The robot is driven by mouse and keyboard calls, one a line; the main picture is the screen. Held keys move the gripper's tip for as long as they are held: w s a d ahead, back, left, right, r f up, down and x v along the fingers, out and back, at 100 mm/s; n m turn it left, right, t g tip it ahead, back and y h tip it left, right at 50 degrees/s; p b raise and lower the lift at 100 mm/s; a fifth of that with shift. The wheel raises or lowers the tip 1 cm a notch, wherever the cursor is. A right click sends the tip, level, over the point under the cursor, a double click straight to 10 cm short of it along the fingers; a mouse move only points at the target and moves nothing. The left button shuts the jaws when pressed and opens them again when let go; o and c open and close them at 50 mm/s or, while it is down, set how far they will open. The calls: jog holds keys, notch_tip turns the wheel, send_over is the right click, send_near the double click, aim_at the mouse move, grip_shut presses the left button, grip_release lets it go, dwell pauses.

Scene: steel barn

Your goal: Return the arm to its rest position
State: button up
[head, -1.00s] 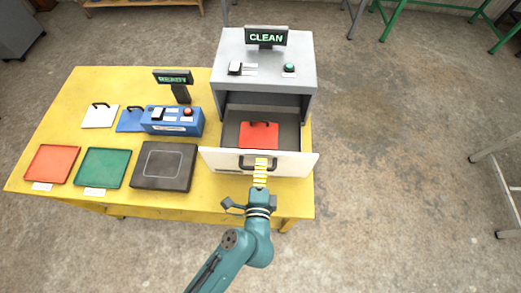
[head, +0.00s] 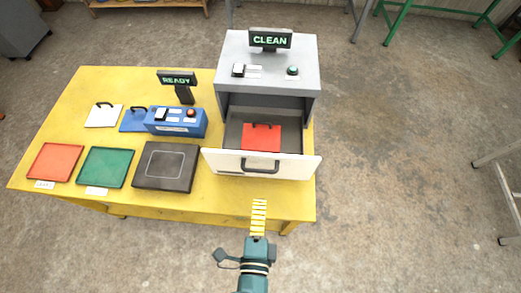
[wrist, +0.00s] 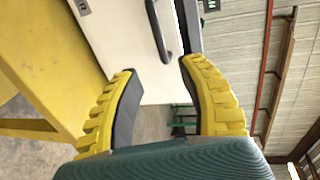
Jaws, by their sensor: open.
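My gripper (head: 258,218) is in front of the yellow table's front edge, in the lower middle of the head view. In the wrist view its two yellow fingers (wrist: 158,95) with dark pads stand wide apart with nothing between them. The white drawer front (head: 225,163) of the grey cabinet is pulled out, and its dark handle (head: 260,164) is clear of the fingers. The handle also shows in the wrist view (wrist: 162,35), beyond the fingertips. A red plate with a dark handle (head: 261,138) lies in the open drawer.
The grey cabinet (head: 235,60) carries a CLEAN sign (head: 270,39). On the yellow table (head: 110,80) are a blue box (head: 175,121) with a READY sign (head: 176,78), a red tray (head: 55,162), a green tray (head: 104,167) and a dark pad (head: 165,165).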

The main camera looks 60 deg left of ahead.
dwell(0.3)
jog(key=w+d+r+n+t+h, duration=0.25)
jog(key=w+d+r+t, duration=0.2)
jog(key=w+r, duration=0.75)
jog(key=w+d+r+n+t+h, duration=0.1)
jog(key=w+d+r+n+t, duration=0.5)
jog(key=r, duration=1)
jog(key=s+d+r+m+t+h, duration=0.2)
jog(key=d+r+m+t+h, duration=0.15)
jog(key=d+r+h, duration=0.9)
notch_tip(320, 180, up, 26)
jog(key=y+p, duration=0.2)
jog(key=p, duration=2.2)
notch_tip(320, 180, down, 34)
jog(key=n+b, duration=0.1)
jog(key=b, duration=3.3)
jog(key=shift+a+f, duration=0.15)
jog(key=shift+a, duration=0.3)
